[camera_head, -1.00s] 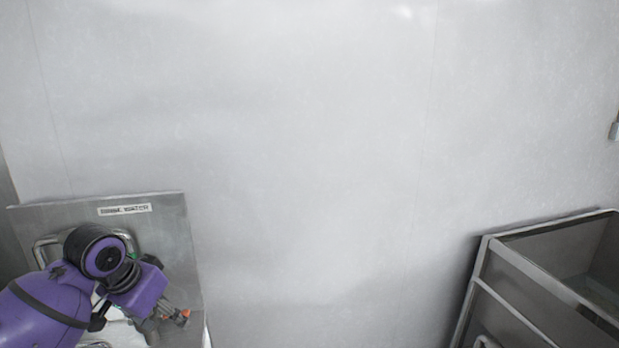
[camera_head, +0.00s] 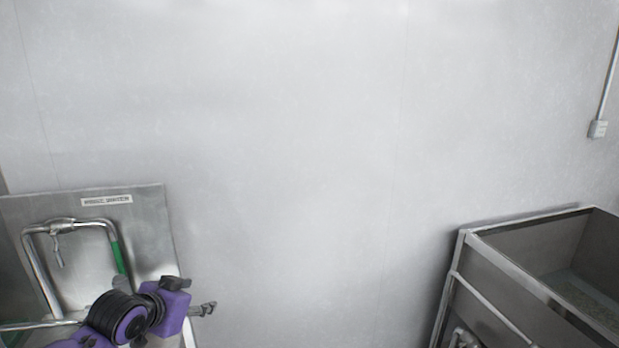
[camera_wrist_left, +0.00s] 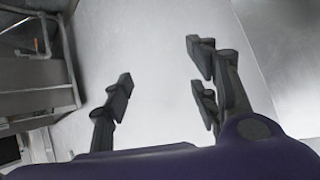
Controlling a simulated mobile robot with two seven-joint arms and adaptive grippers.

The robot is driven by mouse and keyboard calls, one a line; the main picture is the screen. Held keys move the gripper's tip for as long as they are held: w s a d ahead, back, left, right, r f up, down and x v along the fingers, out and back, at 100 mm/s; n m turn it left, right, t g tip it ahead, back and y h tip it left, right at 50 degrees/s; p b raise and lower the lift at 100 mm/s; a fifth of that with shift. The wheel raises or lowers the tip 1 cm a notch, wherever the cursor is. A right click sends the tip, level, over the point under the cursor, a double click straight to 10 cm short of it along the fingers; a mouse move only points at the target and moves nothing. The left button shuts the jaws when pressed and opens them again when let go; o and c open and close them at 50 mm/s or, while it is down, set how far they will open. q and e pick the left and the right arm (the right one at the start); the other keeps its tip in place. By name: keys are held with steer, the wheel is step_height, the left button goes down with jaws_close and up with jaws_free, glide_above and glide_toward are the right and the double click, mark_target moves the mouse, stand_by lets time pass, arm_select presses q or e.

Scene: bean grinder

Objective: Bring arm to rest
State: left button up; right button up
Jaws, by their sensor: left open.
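My left arm is purple and black and shows at the lower left of the head view. My left gripper (camera_head: 208,309) points to the right, in front of the pale wall and beside the steel panel's right edge. In the left wrist view my left gripper (camera_wrist_left: 160,90) has its dark fingers spread wide with nothing between them, and only the pale wall shows behind them. My right gripper is in neither view.
A steel panel (camera_head: 150,215) with a label, bent pipes and a green grip (camera_head: 116,258) stands at the lower left. A steel bin (camera_head: 500,275) stands at the lower right. The space between panel and bin is clear.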

arm_select(q)
steer(key=s+d+f+n+t, duration=0.1)
steer(key=s+d+f, duration=0.2)
steer(key=s+f, duration=0.55)
steer(key=s+d+f, duration=0.2)
steer(key=s+f, duration=0.5)
steer(key=f, duration=0.2)
steer(key=s+d+f+n+g, duration=0.1)
steer(key=s+f, duration=0.5)
steer(key=s, duration=0.5)
steer(key=s+d+f+n+g+y, duration=0.1)
steer(key=s+d+f, duration=0.1)
steer(key=s+f, duration=0.4)
steer(key=s, duration=0.5)
steer(key=shift+s+f+n+y, duration=0.2)
steer(key=shift+f+n+y, duration=0.1)
steer(key=shift+n, duration=0.1)
steer(key=shift+d+g, duration=0.1)
steer(key=shift+g, duration=0.2)
